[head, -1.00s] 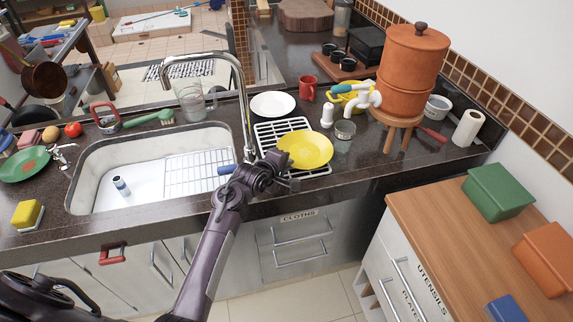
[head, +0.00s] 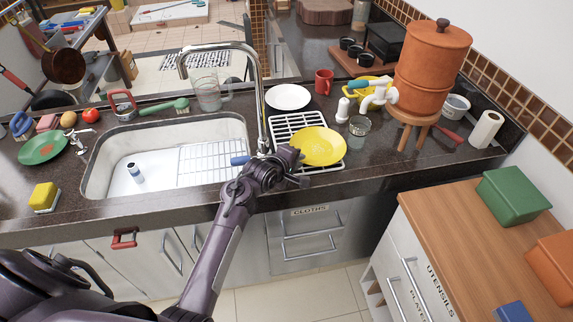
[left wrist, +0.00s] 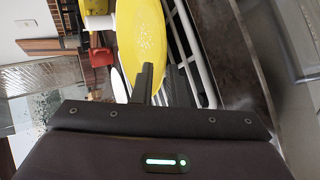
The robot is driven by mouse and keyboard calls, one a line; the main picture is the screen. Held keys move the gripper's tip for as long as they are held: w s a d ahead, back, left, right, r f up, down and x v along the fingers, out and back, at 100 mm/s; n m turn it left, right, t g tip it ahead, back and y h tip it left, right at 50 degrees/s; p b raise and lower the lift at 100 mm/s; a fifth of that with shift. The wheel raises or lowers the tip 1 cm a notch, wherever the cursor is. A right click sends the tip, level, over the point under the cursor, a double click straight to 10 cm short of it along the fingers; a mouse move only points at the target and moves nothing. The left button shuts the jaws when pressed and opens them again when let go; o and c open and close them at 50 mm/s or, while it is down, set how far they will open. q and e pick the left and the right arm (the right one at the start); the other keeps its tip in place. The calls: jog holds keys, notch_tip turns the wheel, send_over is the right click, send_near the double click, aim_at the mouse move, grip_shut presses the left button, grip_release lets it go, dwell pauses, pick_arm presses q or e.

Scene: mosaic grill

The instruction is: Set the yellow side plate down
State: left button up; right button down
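The yellow side plate (head: 322,146) is over the right part of the white wire rack (head: 279,127) beside the sink, in the head view. My left gripper (head: 297,168) is at the plate's near left rim. In the left wrist view the plate (left wrist: 142,35) extends away from the fingertips (left wrist: 145,82), which appear closed on its rim. The plate hides part of the rack. I cannot tell whether its underside touches the rack. My right gripper is not in view.
A white plate (head: 288,97) lies behind the rack. A red mug (head: 323,82), a white bottle (head: 342,110) and a glass (head: 358,131) stand close by, with a clay water dispenser (head: 430,75) to the right. The faucet (head: 262,95) rises left of the rack.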

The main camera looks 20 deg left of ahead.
pick_arm(q)
jog(key=v, duration=1)
jog(key=shift+s+r+b, duration=0.1)
jog(key=shift+b, duration=0.2)
jog(key=shift+s+a+r, duration=0.1)
jog(key=shift+s, duration=0.1)
